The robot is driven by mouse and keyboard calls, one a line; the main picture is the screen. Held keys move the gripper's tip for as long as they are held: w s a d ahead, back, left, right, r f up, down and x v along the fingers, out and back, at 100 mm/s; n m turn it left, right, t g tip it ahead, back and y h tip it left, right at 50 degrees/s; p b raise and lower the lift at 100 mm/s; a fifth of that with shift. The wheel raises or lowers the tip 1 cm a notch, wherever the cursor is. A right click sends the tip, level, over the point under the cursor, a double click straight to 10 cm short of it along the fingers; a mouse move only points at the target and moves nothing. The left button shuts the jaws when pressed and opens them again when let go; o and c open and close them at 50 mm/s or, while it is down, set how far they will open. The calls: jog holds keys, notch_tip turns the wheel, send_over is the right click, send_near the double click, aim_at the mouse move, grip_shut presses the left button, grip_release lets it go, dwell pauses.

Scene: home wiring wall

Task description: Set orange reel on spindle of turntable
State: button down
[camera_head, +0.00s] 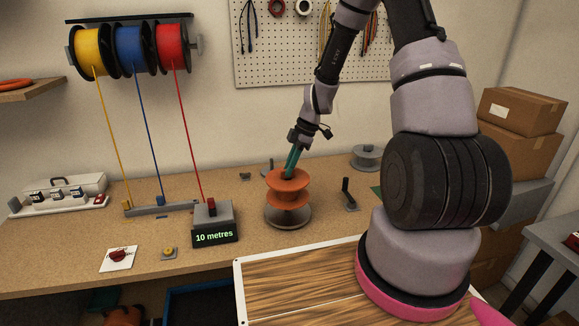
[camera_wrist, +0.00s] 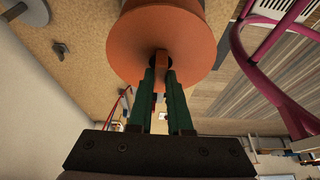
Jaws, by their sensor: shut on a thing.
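The orange reel (camera_head: 287,187) has two wide round flanges and stands nearly upright right above the grey round turntable (camera_head: 289,219). I cannot tell whether its lower flange touches the turntable or hangs a little above it. The spindle is hidden by the reel. My gripper (camera_head: 289,172), with green fingers, reaches down at a slant to the top of the reel and is shut on it. In the wrist view the orange flange (camera_wrist: 165,45) fills the top middle, and the fingers (camera_wrist: 162,72) meet it around the dark centre hole.
A black-handled tool (camera_head: 348,194) stands right of the turntable, with a grey spool (camera_head: 367,157) behind it. A "10 metres" display box (camera_head: 213,222) stands to the left. Yellow, blue and red reels (camera_head: 130,48) hang on a rack, their wires running down to the bench.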

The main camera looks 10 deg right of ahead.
aim_at(292, 177)
jog(key=shift+f, duration=2.8)
jog(key=c, duration=0.8)
grip_release()
jog(key=shift+o, duration=0.2)
jog(key=v, duration=1)
jog(key=shift+d+r, duration=0.1)
jog(key=shift+d, duration=0.05)
jog(key=shift+r, duration=0.2)
